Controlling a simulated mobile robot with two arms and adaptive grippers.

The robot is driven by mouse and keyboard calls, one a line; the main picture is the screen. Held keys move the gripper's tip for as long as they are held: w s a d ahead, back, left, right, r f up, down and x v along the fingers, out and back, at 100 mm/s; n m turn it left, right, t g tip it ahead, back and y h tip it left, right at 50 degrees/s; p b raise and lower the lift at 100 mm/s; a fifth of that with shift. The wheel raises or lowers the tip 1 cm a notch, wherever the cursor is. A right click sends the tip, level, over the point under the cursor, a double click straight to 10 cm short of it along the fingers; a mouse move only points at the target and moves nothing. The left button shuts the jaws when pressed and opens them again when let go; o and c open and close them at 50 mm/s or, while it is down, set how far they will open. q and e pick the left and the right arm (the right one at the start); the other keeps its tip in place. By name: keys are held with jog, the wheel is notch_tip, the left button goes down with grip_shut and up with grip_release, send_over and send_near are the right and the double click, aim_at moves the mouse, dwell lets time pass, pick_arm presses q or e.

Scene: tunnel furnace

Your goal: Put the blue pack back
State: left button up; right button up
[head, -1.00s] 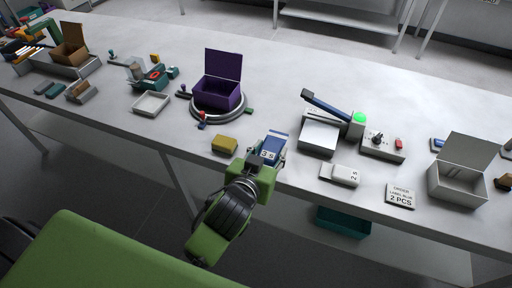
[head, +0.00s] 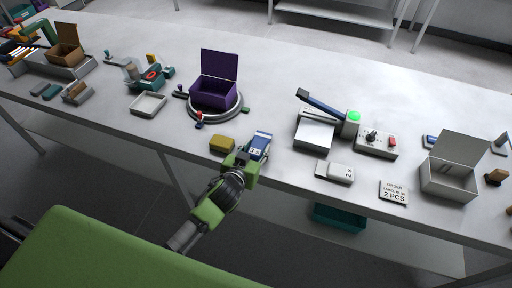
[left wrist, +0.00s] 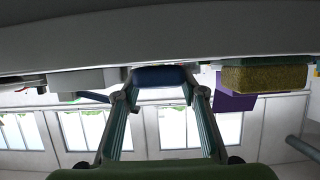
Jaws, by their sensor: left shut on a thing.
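The blue pack (head: 261,141), with a white label at its near end, is at the front edge of the table, right of the yellow block (head: 222,144). My left gripper (head: 251,155) reaches in from the near side and is shut on the pack's near end. In the left wrist view the pack (left wrist: 159,76) shows as a dark blue end between the two fingertips. I cannot tell whether it touches the table. My right gripper is not in view.
A purple open box (head: 213,94) stands on a round base behind the yellow block. To the right are a device with a blue lever (head: 318,105), a white display unit (head: 335,172), an order card (head: 394,192) and a grey open box (head: 448,181). A teal bin (head: 338,216) sits below.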

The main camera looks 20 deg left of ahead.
pick_arm(q)
jog(key=shift+f, duration=0.2)
jog(key=o, duration=1.2)
jog(key=shift+o, duration=0.2)
jog(key=shift+r, duration=0.25)
jog(key=b+v, duration=0.1)
jog(key=v, duration=1.1)
